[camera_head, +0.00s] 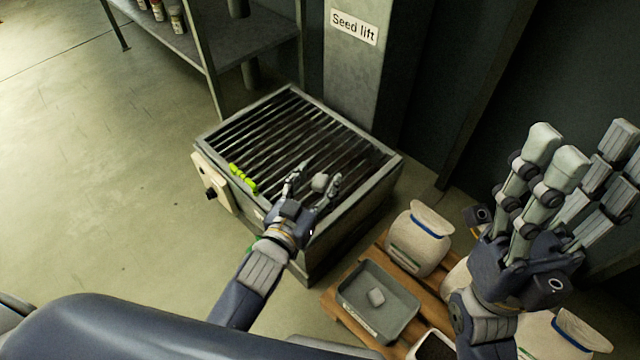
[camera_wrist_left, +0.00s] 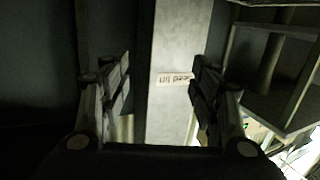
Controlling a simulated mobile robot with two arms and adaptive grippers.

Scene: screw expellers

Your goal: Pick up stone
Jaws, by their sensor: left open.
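A small grey stone (camera_head: 320,182) shows on the slatted grate of a metal box (camera_head: 365,199), between the fingertips of my left gripper (camera_head: 314,181). My left gripper is open, with one finger on each side of the stone. I cannot tell whether a finger touches it. The left wrist view shows my spread fingers (camera_wrist_left: 160,85) but no stone.
A bright green piece (camera_head: 243,177) lies at the grate's left edge. The "Seed lift" column (camera_head: 352,75) stands behind the box. A pale sack (camera_head: 418,240) and the tray stand on a wooden pallet (camera_head: 345,318). A shelf (camera_head: 250,38) is at the back. Floor at left is clear.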

